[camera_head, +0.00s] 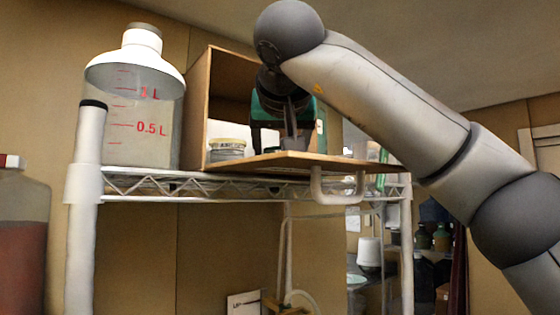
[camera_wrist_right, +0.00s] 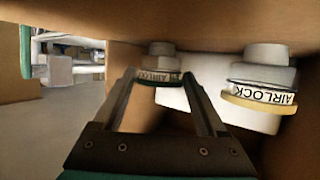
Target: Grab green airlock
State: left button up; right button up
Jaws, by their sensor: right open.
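My right gripper (camera_head: 290,132) reaches into an open wooden box on the shelf. In the right wrist view it is open (camera_wrist_right: 168,76), with nothing between its pads that I can make out as gripped. A small jar labelled AIRLOCK (camera_wrist_right: 160,66) shows beyond and between the fingertips. Its band looks dull and dark, perhaps greenish; shade makes the colour hard to tell. A second AIRLOCK jar with a yellow band (camera_wrist_right: 262,85) stands to the right in that view. In the head view the yellow-banded jar (camera_head: 228,149) stands left of the gripper. My left gripper is out of view.
The wooden box (camera_head: 196,110) surrounds the gripper closely, with its open door flap (camera_head: 300,160) beneath my wrist. A large clear bottle with red volume marks (camera_head: 135,100) stands left of the box on the white wire shelf (camera_head: 150,185). A reddish container (camera_head: 22,245) is at far left.

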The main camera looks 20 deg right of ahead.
jog(key=shift+s, duration=0.1)
jog(key=c, duration=1.1)
jog(key=shift+r, duration=0.1)
